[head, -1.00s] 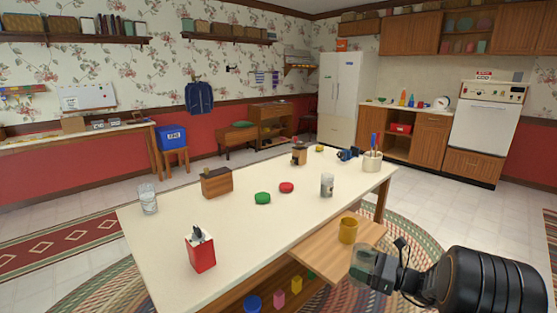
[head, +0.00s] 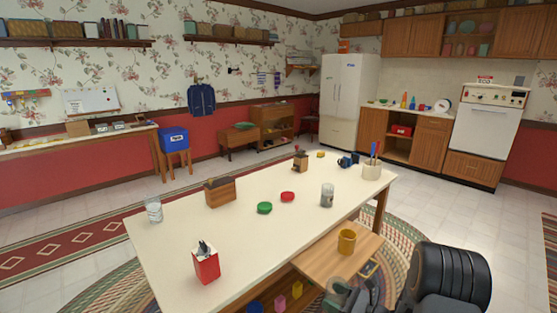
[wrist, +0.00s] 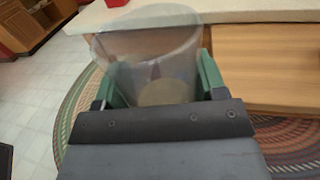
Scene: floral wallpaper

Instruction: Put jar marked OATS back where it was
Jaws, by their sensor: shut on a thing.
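My gripper (wrist: 155,85) is shut on a clear, see-through jar (wrist: 150,45), with something pale at its bottom. Green finger pads press on both sides of it. No label can be read on the held jar, so I cannot tell if it is marked OATS. In the head view my gripper (head: 352,296) is low at the bottom edge, in front of the pull-out wooden board (head: 325,262). Two other clear containers stand on the white table (head: 240,240): one at the left end (head: 153,210) and one with greyish contents near the right (head: 327,195).
A yellow mug (head: 346,242) stands on the wooden board. The table's middle front is fairly clear.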

